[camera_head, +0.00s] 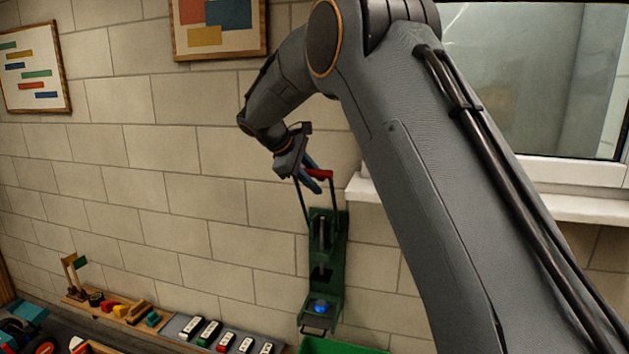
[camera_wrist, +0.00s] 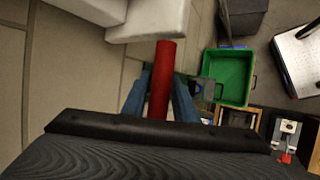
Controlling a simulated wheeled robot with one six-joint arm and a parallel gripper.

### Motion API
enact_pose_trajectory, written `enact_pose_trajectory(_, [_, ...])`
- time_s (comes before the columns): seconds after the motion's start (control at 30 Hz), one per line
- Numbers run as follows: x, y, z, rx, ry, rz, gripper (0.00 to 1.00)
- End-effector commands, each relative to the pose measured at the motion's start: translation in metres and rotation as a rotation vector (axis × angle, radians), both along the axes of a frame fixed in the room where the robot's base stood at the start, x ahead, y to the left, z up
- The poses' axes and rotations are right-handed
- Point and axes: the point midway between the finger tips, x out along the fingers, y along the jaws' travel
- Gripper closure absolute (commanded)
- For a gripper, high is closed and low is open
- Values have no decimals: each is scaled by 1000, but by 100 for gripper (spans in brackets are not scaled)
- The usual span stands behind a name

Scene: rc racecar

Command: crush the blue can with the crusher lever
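The green crusher (camera_head: 338,250) is mounted on the wall in the head view. Its lever is up, with a red handle (camera_head: 319,174) across the top of two thin green arms. The blue can (camera_head: 320,307) sits low in the crusher, and only a small blue part shows. My gripper (camera_head: 313,180) is at the red handle. In the wrist view, the red handle (camera_wrist: 162,80) lies between the blue fingers of my gripper (camera_wrist: 161,92), which sit close against both its sides. The can is not clear in the wrist view.
A green bin (camera_wrist: 229,77) stands on the floor below the crusher; its rim also shows in the head view (camera_head: 340,348). A window sill (camera_head: 480,203) juts out right of the lever. A row of switches (camera_head: 222,336) and a wooden tray (camera_head: 120,312) are at lower left.

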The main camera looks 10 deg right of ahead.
Motion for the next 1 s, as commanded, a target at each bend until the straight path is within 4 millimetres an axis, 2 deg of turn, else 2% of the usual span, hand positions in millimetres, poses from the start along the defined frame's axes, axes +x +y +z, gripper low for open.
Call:
enact_pose_trajectory(0.43, [-1, 5, 6, 1, -4, 2, 63])
enact_pose_trajectory(0.8, [-20, 37, 46, 1, -4, 1, 63])
enact_pose_trajectory(1.0, [-26, 46, 58, 0, -2, 1, 63])
